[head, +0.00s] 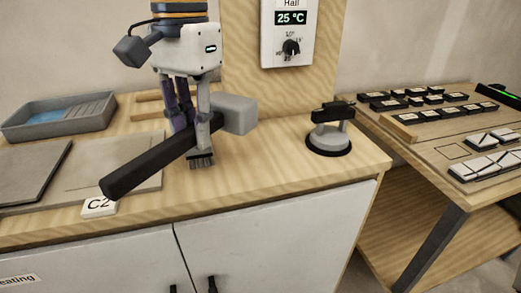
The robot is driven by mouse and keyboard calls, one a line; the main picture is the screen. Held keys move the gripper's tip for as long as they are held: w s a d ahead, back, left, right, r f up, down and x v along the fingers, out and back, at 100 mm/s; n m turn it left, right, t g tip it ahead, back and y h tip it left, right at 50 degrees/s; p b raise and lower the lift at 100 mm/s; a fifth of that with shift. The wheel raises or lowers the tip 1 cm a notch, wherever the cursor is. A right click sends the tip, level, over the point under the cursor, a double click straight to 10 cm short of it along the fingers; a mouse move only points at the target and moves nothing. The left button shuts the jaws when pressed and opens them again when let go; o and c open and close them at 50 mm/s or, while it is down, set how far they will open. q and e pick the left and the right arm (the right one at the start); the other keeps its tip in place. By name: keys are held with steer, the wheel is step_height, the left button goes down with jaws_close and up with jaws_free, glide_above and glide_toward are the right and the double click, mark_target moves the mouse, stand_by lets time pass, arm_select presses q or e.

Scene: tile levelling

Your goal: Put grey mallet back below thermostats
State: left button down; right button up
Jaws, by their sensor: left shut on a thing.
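The grey mallet has a light grey head (239,113) and a thick black handle (140,172). My left gripper (197,140) points down over the worktop and is shut on the handle, close to the head. The mallet lies slantwise in the grip, its head towards the back right and its handle end towards the front left. It appears to be above the worktop. One thermostat (289,32), labelled Hall and reading 25 °C, is on the wooden back panel, to the right of my gripper. My right gripper is out of view.
On the wooden worktop (270,185) are a grey tray (58,118), grey tiles (112,160), a C2 label (99,206) and a black-and-grey suction lifter (329,136). A side table with small labelled blocks (423,98) stands right. The worktop below the thermostat is mostly clear.

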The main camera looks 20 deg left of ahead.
mark_target(228, 133)
arm_select(q)
steer(key=w+f, duration=0.1)
steer(key=w, duration=0.1)
steer(key=w+d, duration=0.1)
steer(key=w, duration=0.1)
steer(key=w+d+f, duration=0.1)
steer(key=w, duration=0.1)
steer(key=shift+d+f, duration=0.2)
steer(key=shift+f, duration=0.15)
steer(key=w+f, duration=0.2)
steer(key=w+d+f+b, duration=0.1)
steer(key=f, duration=0.2)
steer(key=shift+w+d, duration=0.2)
steer(key=shift+w, duration=0.2)
steer(key=f, duration=0.3)
steer(key=shift+w+d+f, duration=0.1)
steer(key=shift+w+f, duration=0.05)
steer(key=shift+w, duration=0.1)
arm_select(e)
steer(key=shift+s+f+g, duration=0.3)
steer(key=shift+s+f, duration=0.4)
arm_select(q)
steer(key=c, duration=1.5)
jaws_free()
steer(key=shift+f, duration=0.1)
step_height(228, 133, up, 12)
steer(key=shift+w+r, duration=0.1)
steer(key=shift+w, duration=0.05)
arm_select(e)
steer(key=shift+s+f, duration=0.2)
